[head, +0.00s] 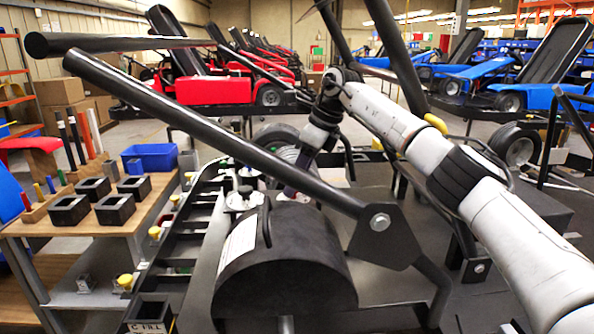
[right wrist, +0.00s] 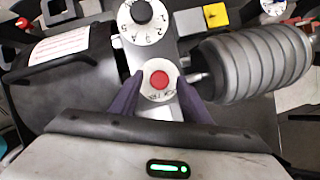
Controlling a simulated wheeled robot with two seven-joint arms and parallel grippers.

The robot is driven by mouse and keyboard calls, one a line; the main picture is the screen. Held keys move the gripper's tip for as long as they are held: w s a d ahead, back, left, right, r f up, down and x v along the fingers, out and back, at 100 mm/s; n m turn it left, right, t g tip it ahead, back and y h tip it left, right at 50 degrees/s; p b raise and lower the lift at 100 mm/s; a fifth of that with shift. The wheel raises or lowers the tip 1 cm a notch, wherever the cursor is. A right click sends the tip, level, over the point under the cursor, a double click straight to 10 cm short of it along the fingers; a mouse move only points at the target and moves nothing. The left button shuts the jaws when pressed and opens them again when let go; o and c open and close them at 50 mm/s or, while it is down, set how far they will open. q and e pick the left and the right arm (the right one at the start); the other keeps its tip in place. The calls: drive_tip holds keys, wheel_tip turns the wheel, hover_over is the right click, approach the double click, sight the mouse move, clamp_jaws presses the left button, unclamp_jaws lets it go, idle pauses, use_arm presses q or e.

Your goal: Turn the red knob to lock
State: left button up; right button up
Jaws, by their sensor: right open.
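In the right wrist view, the red knob (right wrist: 159,79) sits at the centre of a round white dial with dark lettering along its near edge. My right gripper (right wrist: 157,88) is open, with one dark purple finger on each side of the dial. Whether the fingers touch it I cannot tell. In the head view my right arm comes in from the right and bends down, with my right gripper (head: 287,193) low over the machinery behind the black drum. The red knob cannot be made out there. My left gripper is not in view.
A black knob (right wrist: 141,12) on a numbered white dial is just beyond the red one. A black drum (right wrist: 75,80) lies left, a ribbed grey cylinder (right wrist: 252,64) right. Black bars (head: 210,130) cross the head view. A wooden bench (head: 100,236) with black boxes stands left.

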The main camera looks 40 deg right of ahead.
wheel_tip(320, 180, up, 10)
idle(0.4)
drive_tip(key=shift+f, duration=0.15)
idle(0.3)
